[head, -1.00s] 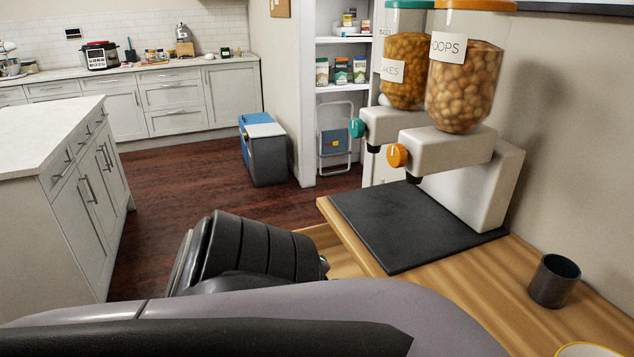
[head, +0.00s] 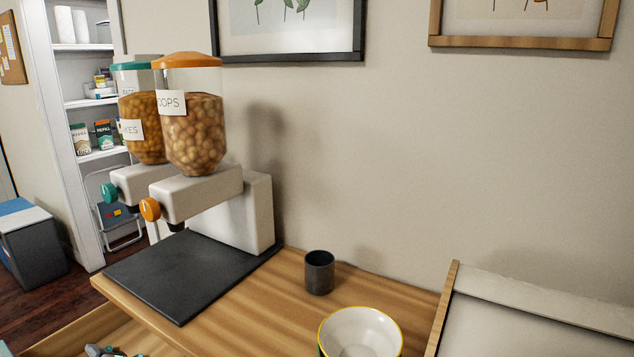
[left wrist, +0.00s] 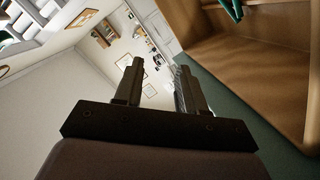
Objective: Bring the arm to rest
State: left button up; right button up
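My left gripper (left wrist: 158,78) shows in the left wrist view, with its two dark fingers apart and nothing between them. Past the fingers are a pale wall with picture frames and shelves, apart from the gripper. A brown wooden panel or open box (left wrist: 245,60) fills the right of that view, close beside the gripper. My arms and grippers do not show in the head view now. My right gripper is in neither view.
In the head view, a cereal dispenser (head: 258,215) stands on a black mat (head: 190,275) on the wooden counter (head: 270,320). A dark cup (head: 319,273) and a yellow-rimmed bowl (head: 360,330) stand to its right. A wood-edged panel (head: 443,310) is at far right.

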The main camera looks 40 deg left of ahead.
pick_arm(q)
jog(key=w+d+f+m+t+h, duration=0.2)
jog(key=w+d+m+t+h, duration=0.15)
jog(key=w+d+m, duration=0.45)
jog(key=w+d+f+m+t+h, duration=0.2)
jog(key=w+d+m+h, duration=0.2)
jog(key=d+m, duration=0.45)
jog(key=d+m+h, duration=0.8)
jog(key=d+m, duration=0.6)
jog(key=d, duration=1)
jog(key=w+d+f+t+h+p, duration=0.2)
jog(key=w+d+f+t+p, duration=0.1)
jog(key=t, duration=0.4)
jog(key=shift+w+f+m+p, duration=0.35)
jog(key=shift+w+f, duration=0.55)
jog(key=shift+w, duration=0.4)
